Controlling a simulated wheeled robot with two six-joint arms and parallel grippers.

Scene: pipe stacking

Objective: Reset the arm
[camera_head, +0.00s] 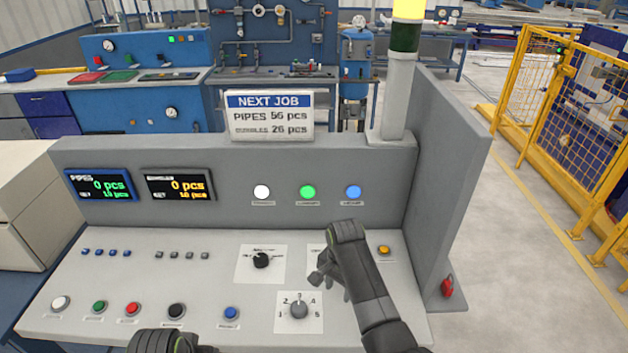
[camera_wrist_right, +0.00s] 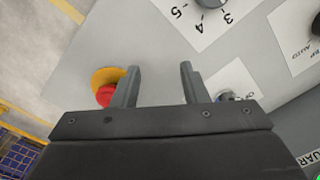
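My right gripper (camera_head: 328,282) is over the right part of the grey control console (camera_head: 225,285) in the head view, near the numbered rotary knob (camera_head: 299,310). In the right wrist view its two fingers (camera_wrist_right: 160,85) stand apart with only bare panel seen between them. A red button with a yellow collar (camera_wrist_right: 105,88) shows beside and partly behind the left finger. The numbered dial (camera_wrist_right: 208,8) is at the top of that view. A dark part of my left arm shows at the bottom edge of the head view; its gripper is out of frame.
A black selector knob (camera_head: 261,260) and a row of buttons, including a blue one (camera_head: 231,313), are on the console. Two displays (camera_head: 100,184) read 0 pcs. A signal post (camera_head: 400,85) and side wall rise at right. A yellow fence (camera_head: 560,130) stands beyond open floor.

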